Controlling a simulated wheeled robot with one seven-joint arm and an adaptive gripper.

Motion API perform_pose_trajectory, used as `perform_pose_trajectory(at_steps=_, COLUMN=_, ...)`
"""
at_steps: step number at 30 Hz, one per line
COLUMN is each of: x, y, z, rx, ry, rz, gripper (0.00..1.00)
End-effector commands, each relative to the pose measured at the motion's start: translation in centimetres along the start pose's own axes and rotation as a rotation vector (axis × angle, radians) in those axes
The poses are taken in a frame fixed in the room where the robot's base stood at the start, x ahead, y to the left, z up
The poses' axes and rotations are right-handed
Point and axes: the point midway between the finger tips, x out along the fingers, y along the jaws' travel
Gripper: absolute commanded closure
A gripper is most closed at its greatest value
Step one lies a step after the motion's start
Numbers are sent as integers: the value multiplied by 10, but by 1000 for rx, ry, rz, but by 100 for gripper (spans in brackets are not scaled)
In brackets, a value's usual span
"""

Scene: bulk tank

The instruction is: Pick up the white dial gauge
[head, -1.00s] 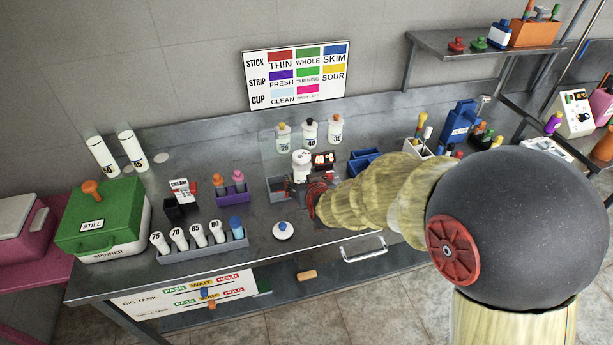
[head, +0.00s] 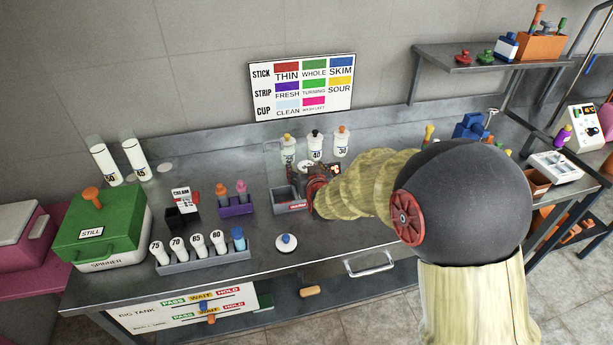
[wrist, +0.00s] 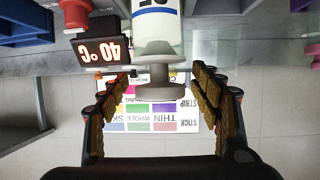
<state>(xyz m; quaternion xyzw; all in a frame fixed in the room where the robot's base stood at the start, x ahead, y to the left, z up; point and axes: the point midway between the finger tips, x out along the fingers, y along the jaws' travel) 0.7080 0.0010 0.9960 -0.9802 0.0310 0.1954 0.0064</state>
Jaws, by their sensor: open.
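A white cylinder with dark print, a blue band and a grey spool-shaped top (wrist: 156,32) stands in the wrist view, which is upside down. I take it for the dial gauge, though no dial face shows. Its grey top lies between the spread fingers of my gripper (wrist: 160,80), with gaps at both sides. In the head view a white top (head: 308,166), likely the same thing, shows just behind my gripper (head: 316,190). My arm hides much of the spot there.
A black 40°C display (wrist: 103,48) stands close beside the cylinder. Numbered bottles (head: 316,149) stand behind. A grey bin (head: 288,198) is left of my gripper. A white disc with a blue knob (head: 286,243) lies in front, on fairly clear bench.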

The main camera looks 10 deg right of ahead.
Motion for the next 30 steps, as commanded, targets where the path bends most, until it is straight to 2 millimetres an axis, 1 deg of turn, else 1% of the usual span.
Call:
perform_pose_trajectory(at_steps=6, x=0, y=0, z=-1, rx=0, ry=1, rz=0, gripper=36)
perform_pose_trajectory(at_steps=30, x=0, y=0, z=-1, rx=0, ry=1, rz=0, gripper=82)
